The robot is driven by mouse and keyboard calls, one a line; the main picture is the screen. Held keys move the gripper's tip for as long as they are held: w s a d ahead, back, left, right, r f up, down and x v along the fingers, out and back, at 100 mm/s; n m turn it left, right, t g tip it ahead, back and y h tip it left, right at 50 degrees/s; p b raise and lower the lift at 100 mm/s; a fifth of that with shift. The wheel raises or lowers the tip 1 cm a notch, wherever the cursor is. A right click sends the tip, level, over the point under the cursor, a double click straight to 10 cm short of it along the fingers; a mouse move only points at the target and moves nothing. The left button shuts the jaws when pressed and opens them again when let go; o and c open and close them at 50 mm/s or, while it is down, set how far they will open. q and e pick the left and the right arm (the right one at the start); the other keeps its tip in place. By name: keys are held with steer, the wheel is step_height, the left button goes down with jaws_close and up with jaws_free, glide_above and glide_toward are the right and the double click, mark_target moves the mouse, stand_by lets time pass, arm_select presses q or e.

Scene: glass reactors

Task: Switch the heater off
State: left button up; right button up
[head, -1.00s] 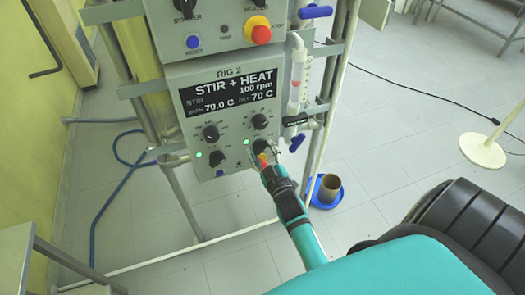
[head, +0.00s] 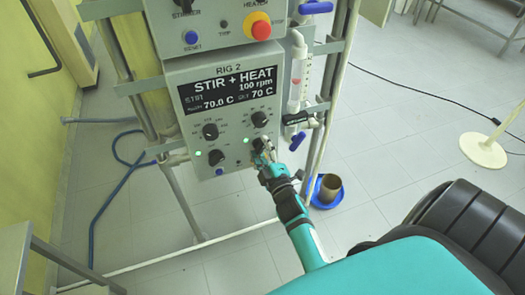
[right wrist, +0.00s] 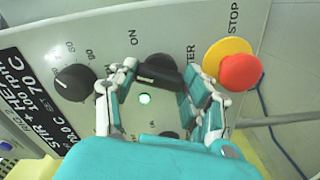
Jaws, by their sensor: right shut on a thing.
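The RIG 2 control panel (head: 228,130) stands in the middle of the head view. Its display (head: 229,89) reads STIR + HEAT, 100 rpm, 70.0 C and set 70 C. My right gripper (head: 264,152) is at the panel's lower right and hides much of what is there. In the right wrist view, the right gripper (right wrist: 160,78) is shut on the black heater knob (right wrist: 158,70), with a finger on each side. ON is printed beside the knob, and part of the HEATER label shows. A lit green lamp (right wrist: 144,99) is close by. My left gripper is not in view.
A red stop button (right wrist: 240,72) on a yellow base sits close beside the right gripper's finger. Another black knob (right wrist: 75,82) is on the other side. A glass tube (head: 299,80) with blue-handled valves stands right of the panel.

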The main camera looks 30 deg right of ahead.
steer(key=shift+n+b, duration=0.6)
steer(key=shift+n, duration=1.7)
steer(key=shift+r, duration=0.1)
